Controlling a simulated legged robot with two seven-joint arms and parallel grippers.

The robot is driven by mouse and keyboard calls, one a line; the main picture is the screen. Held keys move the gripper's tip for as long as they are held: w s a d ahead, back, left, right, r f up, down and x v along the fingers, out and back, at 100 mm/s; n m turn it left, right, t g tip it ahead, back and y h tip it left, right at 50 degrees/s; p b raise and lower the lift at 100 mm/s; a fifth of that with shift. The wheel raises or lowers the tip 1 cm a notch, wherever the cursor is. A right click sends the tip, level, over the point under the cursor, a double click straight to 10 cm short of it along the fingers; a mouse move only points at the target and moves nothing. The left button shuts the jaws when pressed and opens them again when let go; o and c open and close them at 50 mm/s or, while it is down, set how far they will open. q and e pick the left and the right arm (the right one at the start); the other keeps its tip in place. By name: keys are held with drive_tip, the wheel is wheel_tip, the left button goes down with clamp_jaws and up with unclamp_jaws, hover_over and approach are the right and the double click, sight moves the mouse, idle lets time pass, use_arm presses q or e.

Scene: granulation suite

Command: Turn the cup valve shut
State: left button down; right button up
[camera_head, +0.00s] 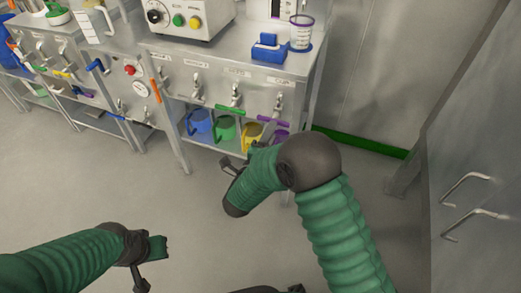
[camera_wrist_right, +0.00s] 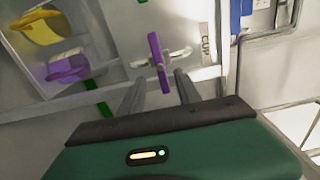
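The cup valve is a small silver tap with a purple bar handle (camera_head: 272,122) at the right end of the row of taps under the counter. In the right wrist view, its purple handle (camera_wrist_right: 157,62) lies across the silver tap body, beside a label reading "CUP" (camera_wrist_right: 207,47). My right gripper (camera_wrist_right: 160,82) is open, its two fingers pointing at the handle, with the handle just ahead of the gap. I cannot tell whether they touch. In the head view my right arm partly hides that gripper. My left gripper (camera_head: 152,262) is low over the floor, away from the taps.
Below the taps, a shelf holds a blue jug (camera_head: 199,122), a green jug (camera_head: 224,128), a yellow jug (camera_head: 251,133) and a purple one (camera_wrist_right: 67,68). Other taps have green (camera_head: 230,108) and orange (camera_head: 155,89) handles. A cabinet (camera_head: 480,150) stands at right; the floor is clear.

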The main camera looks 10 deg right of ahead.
drive_tip(key=p+v, duration=0.2)
drive_tip(key=v, duration=0.9)
